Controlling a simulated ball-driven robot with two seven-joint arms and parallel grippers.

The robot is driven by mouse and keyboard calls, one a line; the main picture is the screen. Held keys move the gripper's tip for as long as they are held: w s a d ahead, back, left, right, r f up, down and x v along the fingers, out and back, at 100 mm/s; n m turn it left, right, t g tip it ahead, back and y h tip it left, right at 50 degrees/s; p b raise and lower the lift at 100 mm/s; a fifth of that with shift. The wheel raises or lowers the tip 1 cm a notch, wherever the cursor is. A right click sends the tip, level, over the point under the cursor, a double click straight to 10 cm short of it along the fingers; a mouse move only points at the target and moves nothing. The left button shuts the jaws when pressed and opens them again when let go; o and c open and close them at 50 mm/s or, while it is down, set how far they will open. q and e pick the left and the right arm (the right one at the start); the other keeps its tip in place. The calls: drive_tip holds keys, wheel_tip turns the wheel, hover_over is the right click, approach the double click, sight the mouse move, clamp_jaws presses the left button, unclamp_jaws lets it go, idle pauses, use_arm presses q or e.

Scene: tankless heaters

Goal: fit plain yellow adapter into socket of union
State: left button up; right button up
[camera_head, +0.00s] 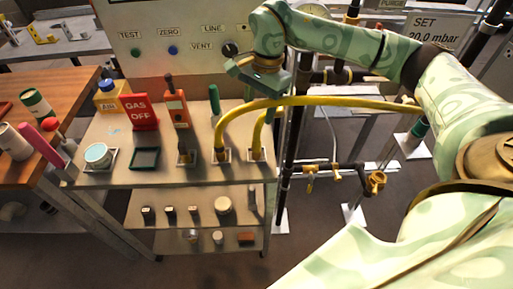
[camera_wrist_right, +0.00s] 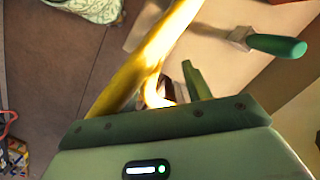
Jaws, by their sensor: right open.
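Two yellow hoses (camera_head: 310,100) arch over the cart, and their ends stand in two white-rimmed holders (camera_head: 221,156) on its top. I cannot tell which end is the plain yellow adapter. My right gripper (camera_head: 285,100) is open beside the upper hose, over the cart's right end. The right wrist view also shows a yellow hose (camera_wrist_right: 140,70) running close past a green finger (camera_wrist_right: 195,80); nothing is clearly between the fingers. Brass fittings (camera_head: 376,182) sit on the pipework at right; one may be the union, but its socket is not clear. My left gripper is not in view.
The cart top also holds a red GAS OFF sign (camera_head: 140,111), an orange tester (camera_head: 177,108), a dark tray (camera_head: 145,158) and a white-blue tub (camera_head: 98,155). Black vertical pipes (camera_head: 290,150) stand right of the cart. A wooden bench (camera_head: 60,90) is at left.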

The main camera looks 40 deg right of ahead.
sight(257, 139)
wheel_tip(257, 139, down, 6)
drive_tip(key=shift+s+a+r+b, duration=0.1)
drive_tip(key=shift+b, duration=0.75)
drive_tip(key=f, duration=0.2)
drive_tip(key=f+b, duration=0.1)
drive_tip(key=f, duration=0.1)
drive_tip(key=a+f, duration=0.1)
drive_tip(key=shift+s+f+b, duration=0.15)
drive_tip(key=shift+f+b, duration=0.15)
drive_tip(key=shift+f, duration=0.1)
clamp_jaws()
